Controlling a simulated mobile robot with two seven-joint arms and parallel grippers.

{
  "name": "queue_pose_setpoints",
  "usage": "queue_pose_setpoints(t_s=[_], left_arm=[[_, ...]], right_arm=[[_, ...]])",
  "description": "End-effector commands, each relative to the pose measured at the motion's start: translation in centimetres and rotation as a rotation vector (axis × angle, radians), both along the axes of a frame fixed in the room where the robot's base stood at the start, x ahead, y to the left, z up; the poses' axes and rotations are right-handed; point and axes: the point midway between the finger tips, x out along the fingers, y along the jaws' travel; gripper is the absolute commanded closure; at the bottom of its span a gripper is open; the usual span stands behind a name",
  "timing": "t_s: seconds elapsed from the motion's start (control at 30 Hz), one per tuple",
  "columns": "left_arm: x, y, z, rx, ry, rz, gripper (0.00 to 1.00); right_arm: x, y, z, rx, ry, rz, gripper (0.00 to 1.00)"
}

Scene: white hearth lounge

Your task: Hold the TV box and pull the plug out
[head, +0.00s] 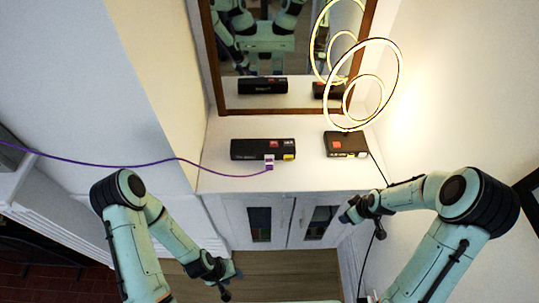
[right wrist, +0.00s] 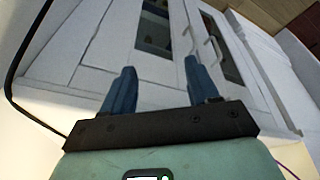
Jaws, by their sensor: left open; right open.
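The TV box (head: 245,150), a long black box with a red mark, lies on top of the white cabinet. A light-coloured plug (head: 269,159) sits at its front right side, with a purple cable (head: 190,161) running off to the left. A yellow patch shows beside the plug. My left gripper (head: 228,281) is open and empty, low in front of the cabinet and apart from the box. My right gripper (head: 350,213) is open in front of the cabinet's right side. Its two spread fingers show in the right wrist view (right wrist: 158,72) with nothing between them.
A ring lamp (head: 398,85) glows at the back right above a second black box (head: 347,145) with a red mark. A framed mirror (head: 297,103) stands behind. The cabinet (head: 310,180) has glass doors and handles. A black cable (head: 379,168) hangs at its right.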

Motion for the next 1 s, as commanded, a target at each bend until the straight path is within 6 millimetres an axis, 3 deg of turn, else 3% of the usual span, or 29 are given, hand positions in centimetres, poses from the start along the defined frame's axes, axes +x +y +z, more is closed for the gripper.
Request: queue_pose_setpoints(t_s=[0.03, 0.1, 0.17, 0.37, 0.5, 0.7, 0.8, 1.0], left_arm=[[-0.1, 0.0, 0.0, 0.000, 0.000, 0.000, 0.57], [-0.1, 0.0, -0.1, 0.000, 0.001, 0.000, 0.57], [-0.1, 0.0, -0.1, 0.000, 0.001, 0.000, 0.57], [-0.1, 0.0, -0.1, 0.000, 0.001, 0.000, 0.57], [-0.1, 0.0, -0.1, 0.000, 0.001, 0.000, 0.57], [-0.1, 0.0, -0.1, 0.000, 0.002, -0.001, 0.57], [-0.2, 0.0, -0.1, 0.000, 0.002, -0.001, 0.57], [-0.2, 0.0, -0.1, 0.000, 0.002, -0.001, 0.57]], right_arm=[[1.0, -1.6, 1.7, -0.047, -0.030, 0.055, 0.40], [2.3, -2.7, 3.8, -0.118, -0.058, 0.189, 0.40], [3.7, -1.5, 5.0, -0.165, -0.073, 0.353, 0.40], [7.9, 6.6, 7.7, -0.312, -0.118, 0.971, 0.40], [10.2, 13.5, 10.6, -0.464, -0.164, 1.466, 0.40], [11.6, 22.1, 14.8, -0.699, -0.198, 2.056, 0.40], [11.7, 24.9, 16.3, -0.787, -0.202, 2.240, 0.40], [11.8, 27.2, 17.4, -0.867, -0.197, 2.398, 0.40]])
